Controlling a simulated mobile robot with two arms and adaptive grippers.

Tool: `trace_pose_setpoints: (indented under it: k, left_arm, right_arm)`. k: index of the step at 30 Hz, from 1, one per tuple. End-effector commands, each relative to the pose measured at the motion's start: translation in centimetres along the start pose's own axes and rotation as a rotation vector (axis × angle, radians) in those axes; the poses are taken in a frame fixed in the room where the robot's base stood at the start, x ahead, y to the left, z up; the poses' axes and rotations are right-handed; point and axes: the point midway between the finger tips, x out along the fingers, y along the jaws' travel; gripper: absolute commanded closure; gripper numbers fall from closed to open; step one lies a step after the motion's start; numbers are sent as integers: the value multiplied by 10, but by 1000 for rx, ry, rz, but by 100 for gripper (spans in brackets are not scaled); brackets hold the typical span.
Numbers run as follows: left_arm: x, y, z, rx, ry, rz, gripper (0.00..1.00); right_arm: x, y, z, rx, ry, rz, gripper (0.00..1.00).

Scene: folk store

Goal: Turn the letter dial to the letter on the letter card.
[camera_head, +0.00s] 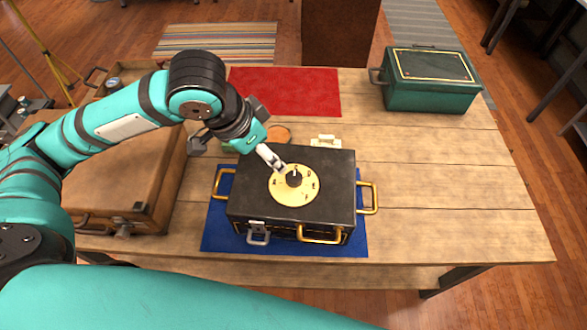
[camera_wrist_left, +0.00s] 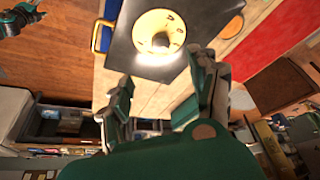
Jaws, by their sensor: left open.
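The letter dial is a round yellow disc (camera_head: 305,197) with dark letters and a black centre knob (camera_head: 293,179), on top of a black box (camera_head: 250,200). The dial also shows in the left wrist view (camera_wrist_left: 152,22), where glare covers part of it. My left gripper (camera_head: 277,166) is at the knob's upper left, fingers angled down towards it. Its fingers stand apart in the left wrist view (camera_wrist_left: 162,85), with nothing between them. Contact with the knob cannot be told. A small cream piece (camera_head: 326,141) behind the box may be the letter card; no letter is readable. My right gripper is not identifiable.
The box has gold handles and stands on a blue mat (camera_head: 215,235). A brown case (camera_head: 130,180) lies at left, a green chest (camera_head: 430,85) at back right, and a red cloth (camera_head: 290,90) behind. The wooden table (camera_head: 440,190) is clear on the right.

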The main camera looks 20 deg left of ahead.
Motion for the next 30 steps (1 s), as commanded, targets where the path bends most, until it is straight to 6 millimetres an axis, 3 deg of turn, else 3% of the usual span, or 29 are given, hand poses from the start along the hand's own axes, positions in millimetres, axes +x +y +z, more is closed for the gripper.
trace_pose_setpoints:
  k: [3, 7, 10, 15, 18, 24, 30]
  left_arm:
    - [25, 0, 1, -2, -5, 3, 39]
    - [54, 1, 0, -2, -3, 2, 39]
    - [76, 0, 0, -1, -3, 1, 39]
    - [111, 0, 0, -1, -1, 1, 39]
    - [128, 0, 1, 0, -2, -1, 39]
    - [149, 0, -1, 0, 2, -1, 39]
    - [154, 0, 0, 2, 2, -1, 39]
  right_arm:
    - [-2, -6, 38, 0, -59, -7, 25]
    - [-5, -9, 55, -1, -84, -11, 25]
    - [-6, -8, 46, -2, -71, -9, 25]
    - [-6, -2, 7, -2, -9, -3, 25]
    - [-7, -1, -2, -2, 5, -1, 25]
    - [-9, -2, 10, -2, -17, -3, 25]
    - [-10, -5, 29, -3, -46, -7, 25]
